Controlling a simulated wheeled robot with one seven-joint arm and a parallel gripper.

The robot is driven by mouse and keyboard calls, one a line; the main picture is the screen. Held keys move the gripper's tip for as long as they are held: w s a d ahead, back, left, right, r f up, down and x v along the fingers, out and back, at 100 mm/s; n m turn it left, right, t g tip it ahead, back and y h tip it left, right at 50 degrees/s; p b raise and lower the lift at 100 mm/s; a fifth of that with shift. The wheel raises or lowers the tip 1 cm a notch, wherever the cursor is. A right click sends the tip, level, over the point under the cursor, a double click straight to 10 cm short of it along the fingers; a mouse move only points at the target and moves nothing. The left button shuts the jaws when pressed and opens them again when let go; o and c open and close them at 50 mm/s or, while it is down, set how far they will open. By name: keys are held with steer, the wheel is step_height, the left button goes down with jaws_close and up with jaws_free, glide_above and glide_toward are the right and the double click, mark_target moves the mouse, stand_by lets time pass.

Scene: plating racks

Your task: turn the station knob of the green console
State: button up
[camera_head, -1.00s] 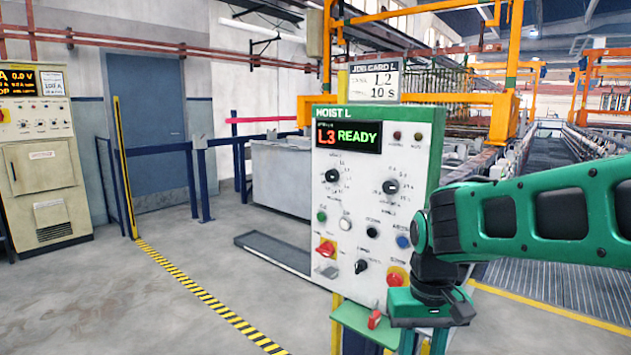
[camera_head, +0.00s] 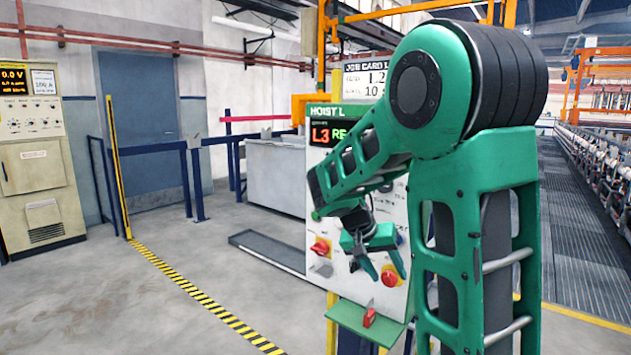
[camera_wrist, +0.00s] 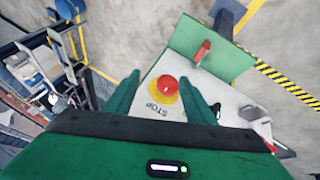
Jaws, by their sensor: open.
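The green-edged console (camera_head: 318,225) headed HOIST L stands at the middle of the head view. Its display (camera_head: 330,136) reads L3, with the rest cut off by my arm. The knobs on its upper face are hidden behind my arm, so I cannot tell the station knob's setting. My gripper (camera_head: 385,274) is open and empty in front of the console's lower face, pointing down. In the wrist view my gripper (camera_wrist: 161,78) has its fingers either side of the red stop button (camera_wrist: 164,86), which lies beyond them. Contact cannot be made out.
A red switch (camera_head: 320,247) sits at the console's lower left. A green shelf (camera_head: 350,318) with a red item juts out below. A job card (camera_head: 362,80) stands on top. A low grey platform (camera_head: 262,252) lies left. The floor further left is clear.

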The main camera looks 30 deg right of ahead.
steer(key=w+a+r+t+h, duration=0.1)
steer(key=w+a+r+h, duration=0.25)
steer(key=w, duration=0.25)
steer(key=w+a+r+m+t+h, duration=0.1)
steer(key=w+a+r+h, duration=0.1)
steer(key=w+r, duration=0.35)
steer(key=w+a+r+t+h, duration=0.1)
steer(key=w+a+r+h, duration=0.2)
steer(key=w, duration=0.4)
steer(key=w+a+r+t+h, duration=0.2)
steer(key=w+a+r+h, duration=0.1)
steer(key=a+r, duration=0.45)
steer(key=x, duration=1.1)
steer(key=shift+m, duration=0.4)
steer(key=shift+y, duration=0.25)
steer(key=c, duration=1)
steer(key=shift+c, duration=0.2)
